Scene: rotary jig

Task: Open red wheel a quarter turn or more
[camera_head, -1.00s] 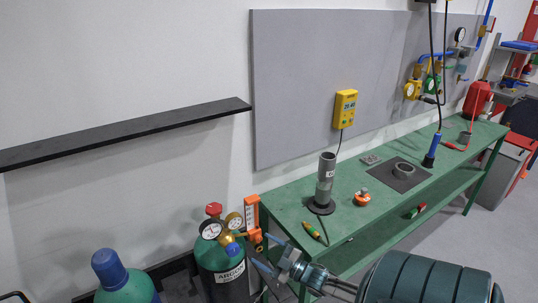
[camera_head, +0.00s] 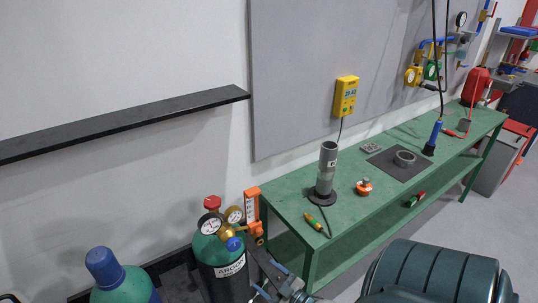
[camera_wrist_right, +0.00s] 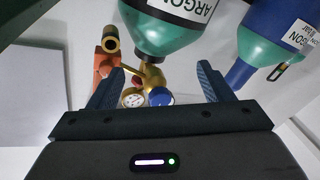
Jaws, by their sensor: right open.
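The red wheel (camera_head: 212,202) sits on top of the green and black argon cylinder (camera_head: 222,268) in the head view. Two round gauges, a brass regulator and a blue knob (camera_head: 234,244) are just below and beside it. My right gripper (camera_head: 266,277) is low and to the right of the cylinder, apart from the wheel and partly cut off by the bottom edge. In the right wrist view its two fingers (camera_wrist_right: 160,68) are spread, with the regulator and a gauge (camera_wrist_right: 132,97) showing beyond and between them. A small red patch there may be the wheel, mostly hidden. My left gripper is not seen.
An orange flowmeter (camera_head: 251,207) stands right of the regulator, close to the green workbench (camera_head: 285,190). A second cylinder with a blue cap (camera_head: 104,266) stands at the left. A black shelf (camera_head: 120,124) is on the wall above.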

